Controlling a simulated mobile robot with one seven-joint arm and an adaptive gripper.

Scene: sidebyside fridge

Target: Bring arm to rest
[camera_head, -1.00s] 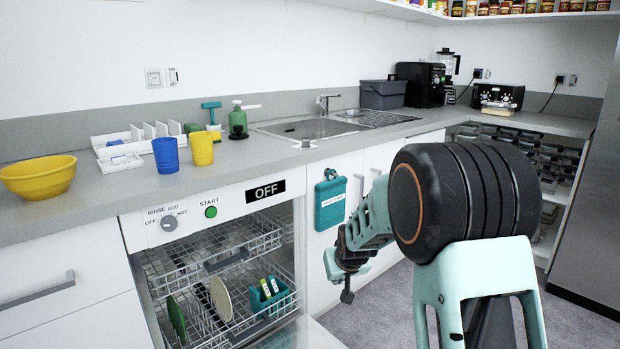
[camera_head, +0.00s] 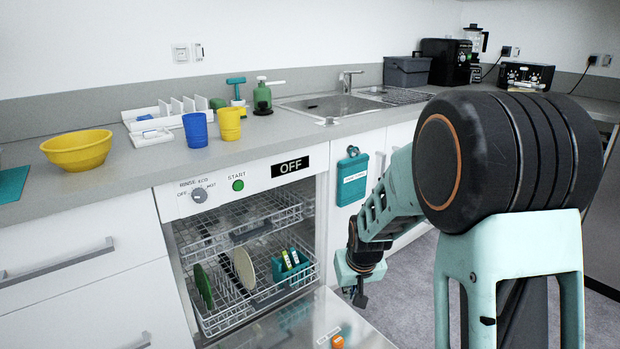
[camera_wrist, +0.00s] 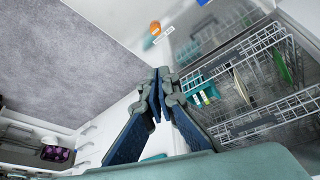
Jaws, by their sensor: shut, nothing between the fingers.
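My arm, pale teal with a black joint, fills the right of the head view, its forearm folded down and to the left. My gripper (camera_head: 360,298) hangs low in front of the cabinet beside the dishwasher, partly hidden by the wrist. In the wrist view its two blue fingers (camera_wrist: 158,82) meet at the tips, shut with nothing between them. The lowered dishwasher door lies near and beyond the tips in that view.
The dishwasher (camera_head: 250,171) is open, its racks (camera_head: 222,311) pulled partly out with plates inside. An orange item (camera_head: 337,342) lies on the lowered door (camera_head: 285,325). The counter holds a yellow bowl (camera_head: 77,150) and cups. Grey floor (camera_wrist: 80,65) is clear.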

